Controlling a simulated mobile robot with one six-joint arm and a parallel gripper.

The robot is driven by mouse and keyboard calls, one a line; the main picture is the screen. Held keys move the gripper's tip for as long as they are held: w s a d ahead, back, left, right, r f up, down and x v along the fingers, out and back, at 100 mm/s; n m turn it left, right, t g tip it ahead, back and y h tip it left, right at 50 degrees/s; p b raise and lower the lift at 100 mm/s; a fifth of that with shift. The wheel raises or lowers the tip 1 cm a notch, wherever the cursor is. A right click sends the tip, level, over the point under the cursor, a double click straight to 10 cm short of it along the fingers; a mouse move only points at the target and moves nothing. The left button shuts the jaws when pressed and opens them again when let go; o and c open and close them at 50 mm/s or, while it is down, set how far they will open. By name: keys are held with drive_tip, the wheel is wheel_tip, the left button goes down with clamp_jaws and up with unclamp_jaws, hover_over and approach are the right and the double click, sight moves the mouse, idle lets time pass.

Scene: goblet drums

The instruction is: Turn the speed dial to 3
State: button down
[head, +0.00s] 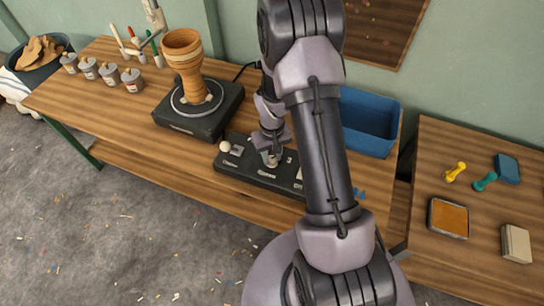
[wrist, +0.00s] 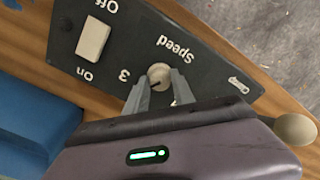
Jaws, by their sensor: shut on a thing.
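The speed dial (wrist: 158,74) is a small pale round knob on a dark control box (head: 243,181). In the wrist view it sits beside the upside-down word "Speed", with the numeral 3 printed near it. My gripper (wrist: 160,84) has one grey finger on each side of the dial and is shut on it. A short dark mark shows on the dial's face, but I cannot tell exactly which way it points. In the head view my gripper (head: 271,158) reaches down onto the box, and the fingers mostly hide the dial.
A white On/Off rocker switch (wrist: 93,39) and a round-knobbed lever (wrist: 295,129) are on the box. A wooden goblet drum (head: 187,66) stands on a dark turntable (head: 180,125) behind left. A blue bin (head: 367,125) is behind right. Small jars line the bench's far left.

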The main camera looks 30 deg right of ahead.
sight(272, 158)
drive_tip(key=m+b, duration=0.1)
drive_tip(key=m, duration=0.4)
drive_tip(key=shift+m, duration=0.3)
idle(0.4)
drive_tip(key=c, duration=1.1)
unclamp_jaws()
drive_tip(key=shift+o, duration=0.2)
wheel_tip(272, 158, up, 17)
drive_tip(key=p, duration=0.6)
drive_tip(key=shift+r+p, duration=0.2)
drive_tip(key=shift+p, duration=0.1)
